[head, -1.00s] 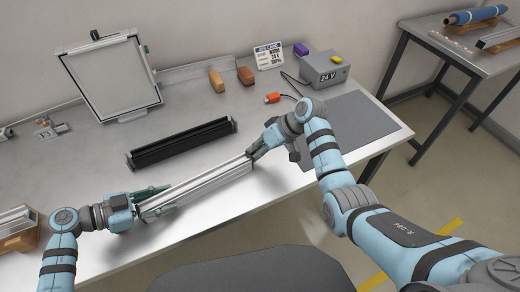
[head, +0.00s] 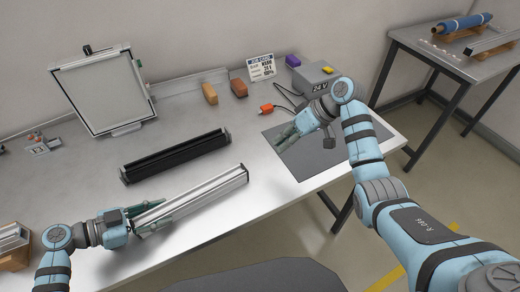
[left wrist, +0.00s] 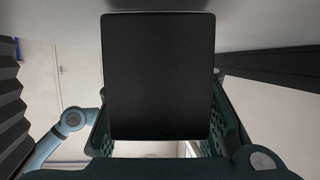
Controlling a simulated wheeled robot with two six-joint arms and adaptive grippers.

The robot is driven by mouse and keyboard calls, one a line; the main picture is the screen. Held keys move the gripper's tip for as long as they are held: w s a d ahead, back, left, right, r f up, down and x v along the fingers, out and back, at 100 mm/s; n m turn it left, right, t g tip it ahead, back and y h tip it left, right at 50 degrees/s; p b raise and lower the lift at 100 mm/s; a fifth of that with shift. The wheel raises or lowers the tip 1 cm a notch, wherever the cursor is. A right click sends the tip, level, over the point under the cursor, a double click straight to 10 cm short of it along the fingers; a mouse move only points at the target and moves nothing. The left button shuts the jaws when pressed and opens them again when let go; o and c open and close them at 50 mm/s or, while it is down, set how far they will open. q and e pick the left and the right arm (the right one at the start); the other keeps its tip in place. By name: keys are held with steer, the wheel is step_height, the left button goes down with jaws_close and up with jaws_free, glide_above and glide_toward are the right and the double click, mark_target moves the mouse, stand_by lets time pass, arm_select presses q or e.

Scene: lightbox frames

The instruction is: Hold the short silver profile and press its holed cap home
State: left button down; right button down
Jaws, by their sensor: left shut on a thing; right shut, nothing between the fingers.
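The short silver profile (head: 195,198) lies slanted over the table front. My left gripper (head: 152,213) is shut on its left end. The profile's right end (head: 246,172) is free and looks dark; whether the cap there has a hole or sits flush is too small to tell. In the left wrist view a flat black end face (left wrist: 158,75) fills the middle between my green fingers, with no hole visible on it. My right gripper (head: 281,143) is shut and empty, over the dark grey mat (head: 318,160), well right of the profile.
The front edge is close.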

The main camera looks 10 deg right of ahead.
stand_by(0.4)
arm_select(q)
steer(key=c, duration=1.1)
jaws_free()
steer(key=shift+o, duration=0.2)
steer(key=shift+a, duration=0.1)
